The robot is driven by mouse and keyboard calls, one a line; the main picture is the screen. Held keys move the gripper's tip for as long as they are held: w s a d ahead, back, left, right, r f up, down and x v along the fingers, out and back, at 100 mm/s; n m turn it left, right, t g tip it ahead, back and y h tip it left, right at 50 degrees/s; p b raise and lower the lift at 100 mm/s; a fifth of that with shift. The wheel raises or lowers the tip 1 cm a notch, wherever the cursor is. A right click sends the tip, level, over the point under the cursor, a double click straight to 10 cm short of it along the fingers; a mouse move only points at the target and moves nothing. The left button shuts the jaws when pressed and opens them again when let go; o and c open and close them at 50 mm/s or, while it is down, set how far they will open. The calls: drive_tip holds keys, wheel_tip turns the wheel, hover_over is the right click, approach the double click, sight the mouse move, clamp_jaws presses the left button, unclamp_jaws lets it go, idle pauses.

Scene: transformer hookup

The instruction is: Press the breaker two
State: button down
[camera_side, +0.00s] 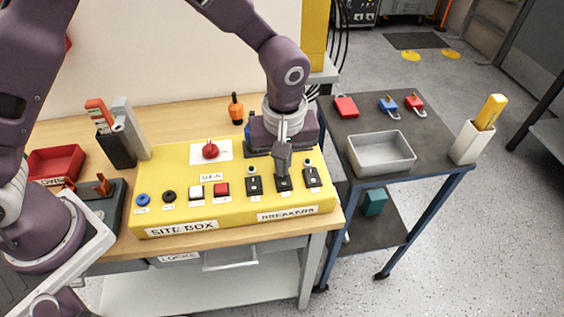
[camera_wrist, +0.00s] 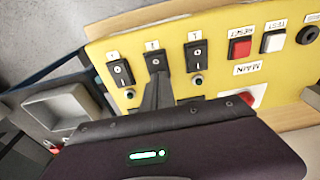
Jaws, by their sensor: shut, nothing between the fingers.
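The yellow site box (camera_side: 185,216) has three black breaker switches in a row at its right end. The middle breaker (camera_side: 284,184), breaker two by position, also shows in the wrist view (camera_wrist: 155,61). The left breaker (camera_side: 254,186) and right breaker (camera_side: 312,177) stand beside it. My gripper (camera_side: 282,170) is shut and empty, pointing down at the middle breaker. In the wrist view the fingertips (camera_wrist: 157,78) cover that breaker's near part. I cannot tell whether they touch it or hover just above. The number labels are too small to read surely.
Left of the breakers are a red button (camera_side: 222,189), a white button (camera_side: 196,192) and a red round knob (camera_side: 210,150) on the box. A grey tray (camera_side: 381,168) and padlocks sit on the dark side table. An orange screwdriver (camera_side: 236,108) stands behind the box.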

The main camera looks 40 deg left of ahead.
sight(284, 181)
drive_tip(key=shift+s+d+r, duration=0.15)
drive_tip(key=shift+s+d, duration=0.4)
drive_tip(key=shift+r, duration=0.1)
wheel_tip(284, 181, up, 14)
drive_tip(key=s+d, duration=0.1)
drive_tip(key=shift+s+d, duration=0.1)
drive_tip(key=shift+w+a, duration=0.45)
drive_tip(key=shift+w, duration=0.1)
drive_tip(key=shift+f, duration=0.25)
drive_tip(key=f, duration=0.9)
drive_tip(key=w+a+f, duration=0.1)
drive_tip(key=f, duration=0.3)
drive_tip(key=shift+w+a+f, duration=0.1)
drive_tip(key=shift+f, duration=0.3)
